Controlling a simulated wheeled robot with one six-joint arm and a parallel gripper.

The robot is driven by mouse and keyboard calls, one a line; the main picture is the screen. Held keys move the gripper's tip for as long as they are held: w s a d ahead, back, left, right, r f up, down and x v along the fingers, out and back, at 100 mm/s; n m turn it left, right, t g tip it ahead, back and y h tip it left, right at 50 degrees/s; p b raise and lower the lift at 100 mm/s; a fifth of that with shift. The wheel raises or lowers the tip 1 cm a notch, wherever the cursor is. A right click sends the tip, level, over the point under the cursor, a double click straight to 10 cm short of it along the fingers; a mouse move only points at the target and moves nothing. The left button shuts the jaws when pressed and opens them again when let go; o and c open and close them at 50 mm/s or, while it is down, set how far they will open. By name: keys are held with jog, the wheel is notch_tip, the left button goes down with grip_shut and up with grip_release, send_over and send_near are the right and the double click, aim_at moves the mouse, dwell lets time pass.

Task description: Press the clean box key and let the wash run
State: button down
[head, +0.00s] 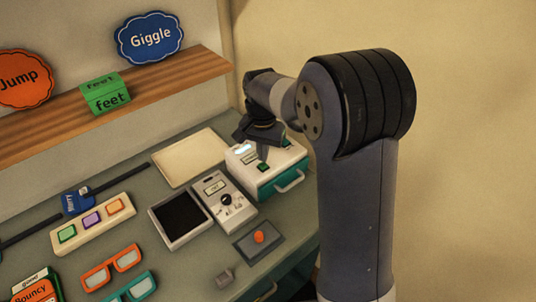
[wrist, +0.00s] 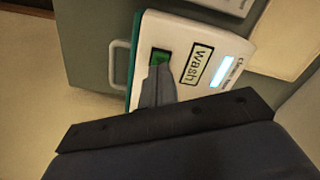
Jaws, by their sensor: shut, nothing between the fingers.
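The clean box (head: 295,165) is a white-topped box with a teal front and a pale handle, at the right end of the counter. Its top also shows in the wrist view (wrist: 200,35), with a lit blue-white display (wrist: 222,71), a "Wash" label (wrist: 198,64) and a green key (wrist: 160,56). My gripper (head: 264,153) points down over this top. In the wrist view its shut fingertips (wrist: 158,72) overlap the lower part of the green key, with nothing held. I cannot tell whether they touch or press it. The arm hides part of the box top.
A grey panel with a dial (head: 223,202) and a dark-screened tray (head: 181,219) stand left of the box. A plate with an orange button (head: 259,237) lies in front. A cream board (head: 190,158) lies behind. A wooden shelf (head: 150,98) runs above. Glasses (head: 111,268) lie front left.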

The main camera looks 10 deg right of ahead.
notch_tip(320, 180, up, 6)
jog(key=p, duration=0.4)
jog(key=shift+f, duration=0.15)
notch_tip(320, 180, down, 8)
jog(key=b, duration=0.6)
dwell(0.6)
notch_tip(320, 180, up, 8)
jog(key=p, duration=0.6)
notch_tip(320, 180, down, 8)
jog(key=b, duration=0.6)
jog(key=shift+f+b, duration=0.15)
jog(key=shift+b, duration=0.2)
notch_tip(320, 180, up, 9)
jog(key=p, duration=0.6)
jog(key=shift+p, duration=0.3)
